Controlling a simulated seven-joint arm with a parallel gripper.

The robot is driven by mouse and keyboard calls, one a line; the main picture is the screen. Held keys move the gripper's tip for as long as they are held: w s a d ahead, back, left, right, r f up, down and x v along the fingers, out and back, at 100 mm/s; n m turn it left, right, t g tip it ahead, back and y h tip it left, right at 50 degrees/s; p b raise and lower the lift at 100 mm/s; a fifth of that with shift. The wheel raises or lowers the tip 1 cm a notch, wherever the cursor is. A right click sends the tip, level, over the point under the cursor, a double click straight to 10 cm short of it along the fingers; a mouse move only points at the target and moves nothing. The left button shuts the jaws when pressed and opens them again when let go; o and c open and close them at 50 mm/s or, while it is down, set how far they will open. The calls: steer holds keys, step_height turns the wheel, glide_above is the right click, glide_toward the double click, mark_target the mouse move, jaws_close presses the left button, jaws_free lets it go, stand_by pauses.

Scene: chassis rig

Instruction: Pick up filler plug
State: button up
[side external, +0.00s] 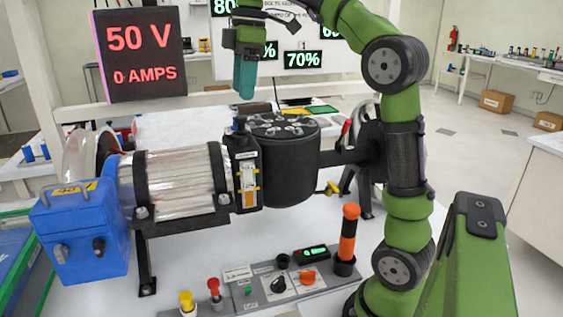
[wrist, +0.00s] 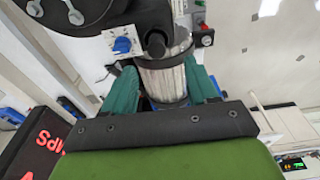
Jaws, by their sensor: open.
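My gripper (side external: 245,92) has teal fingers and hangs open and empty above the machine, clear of it. Its two fingers also show in the wrist view (wrist: 161,82), with part of a clear banded cylinder (wrist: 163,78) between and below them. A small blue knob-like piece (wrist: 122,45) sits on a white plate beyond the left finger. A small dark blue piece (side external: 240,123) stands on the black box beside the black drum in the side view. This may be the filler plug, but I cannot tell for certain.
The black drum (side external: 290,165), clear cylinder (side external: 182,180) and blue box (side external: 82,230) form one assembly above the white table. A control panel (side external: 260,290) and an orange-black handle (side external: 348,235) are in front. A 50 V display (side external: 140,50) stands behind left.

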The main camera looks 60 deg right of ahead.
mark_target(241, 117)
steer(key=shift+w+d+f, duration=0.2)
steer(key=shift+d+f, duration=0.05)
steer(key=shift+f, duration=0.15)
steer(key=shift+w+a+f, duration=0.1)
steer(key=shift+f, duration=1.05)
steer(key=shift+w+a+f, duration=0.1)
steer(key=shift+a+f, duration=0.05)
steer(key=shift+f, duration=1.05)
steer(key=shift+w+a+f, duration=0.1)
steer(key=shift+f, duration=1.05)
jaws_close()
steer(key=shift+r, duration=0.1)
